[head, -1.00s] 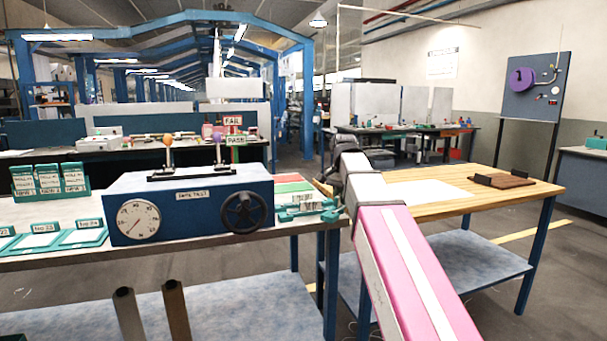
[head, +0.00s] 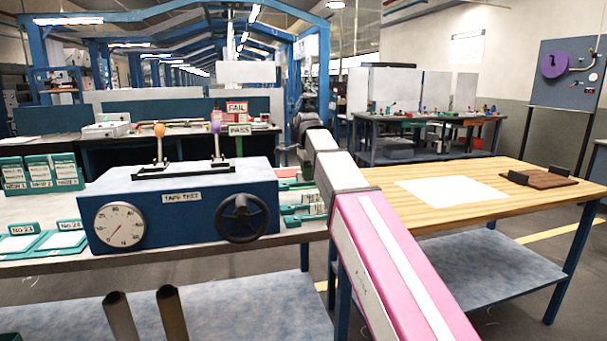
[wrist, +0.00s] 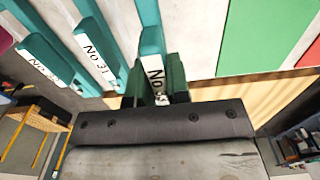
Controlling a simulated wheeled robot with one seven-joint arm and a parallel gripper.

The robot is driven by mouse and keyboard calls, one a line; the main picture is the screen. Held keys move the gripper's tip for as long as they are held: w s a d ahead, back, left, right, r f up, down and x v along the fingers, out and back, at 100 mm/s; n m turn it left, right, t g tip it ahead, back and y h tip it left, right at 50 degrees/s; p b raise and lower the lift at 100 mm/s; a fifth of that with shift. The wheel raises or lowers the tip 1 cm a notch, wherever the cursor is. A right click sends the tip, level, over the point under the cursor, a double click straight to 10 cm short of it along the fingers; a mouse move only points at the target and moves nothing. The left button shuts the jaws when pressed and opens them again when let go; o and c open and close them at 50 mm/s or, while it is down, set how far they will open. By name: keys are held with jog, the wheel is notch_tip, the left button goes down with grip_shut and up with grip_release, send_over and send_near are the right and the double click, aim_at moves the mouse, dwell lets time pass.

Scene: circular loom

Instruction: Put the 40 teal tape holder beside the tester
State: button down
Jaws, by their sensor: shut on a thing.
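The tester is a blue box (head: 178,225) marked TAPE TEST in the head view, with a white dial and a black handwheel. In the wrist view my gripper (wrist: 156,88) is shut on a teal tape holder (wrist: 151,40) with a white label. The label starts "No", but the fingers hide its number. Teal holders stand to the left, one marked No 31 (wrist: 98,38). Teal holders (head: 303,208) also show just right of the tester in the head view. My gripper is hidden there behind my arm and the tester.
A green patch (wrist: 262,30) and a red patch lie on the bench right of the held holder. A wooden table (head: 440,200) with a white sheet and brown tray (head: 545,180) stands right. More teal holders (head: 65,240) are left of the tester.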

aim_at(307, 187)
jog(key=shift+f, duration=2)
jog(key=shift+f, duration=0.4)
jog(key=c, duration=1)
grip_release()
notch_tip(307, 187, up, 11)
jog(key=shift+f, duration=0.15)
